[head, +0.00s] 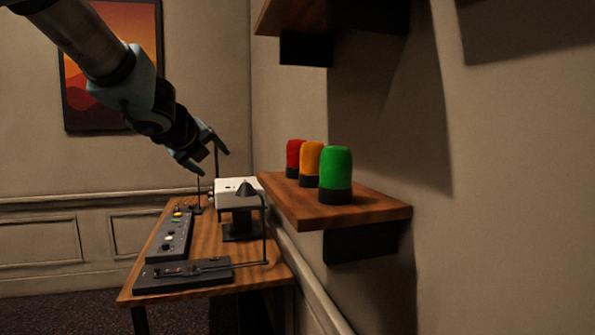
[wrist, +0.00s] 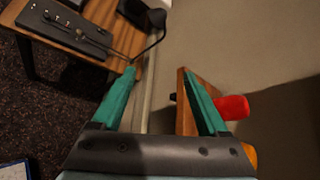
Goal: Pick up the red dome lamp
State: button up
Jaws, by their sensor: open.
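The red dome lamp (head: 294,156) stands upright on a wooden wall shelf (head: 375,211), farthest back in a row of lamps. The orange lamp (head: 312,158) partly covers it in the head view. My gripper (head: 209,160) is open and empty, left of the shelf and above the desk, apart from the lamp. In the wrist view the red lamp (wrist: 233,107) shows just right of the right finger, outside the gap between the fingers (wrist: 158,73). The right finger overlaps the shelf (wrist: 184,132) in that view and hides the lamp's base.
A green lamp (head: 336,168) stands nearest on the shelf. Below is a wooden desk (head: 205,238) with control panels (head: 170,237), a white box (head: 233,186) and a dark desk lamp (head: 244,189). Another shelf (head: 285,14) hangs above. The wall bounds the right side.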

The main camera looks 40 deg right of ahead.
aim_at(293, 144)
jog(key=s+d+r+m+g+h+b, duration=0.25)
jog(key=s+d+r+m, duration=0.35)
jog(key=s+d+m, duration=0.6)
jog(key=shift+m+g+h, duration=0.35)
jog(key=shift+m+h, duration=0.2)
jog(key=shift+m, duration=0.05)
jog(key=x, duration=0.3)
jog(key=w+x, duration=0.1)
jog(key=x, duration=0.3)
jog(key=w+a+x, duration=0.1)
jog(key=x, duration=0.2)
jog(key=shift+w+d+f, duration=0.15)
jog(key=shift+d+f, duration=0.1)
jog(key=shift+f, duration=0.15)
jog(key=shift+c, duration=0.4)
jog(key=shift+r, duration=0.1)
grip_shut()
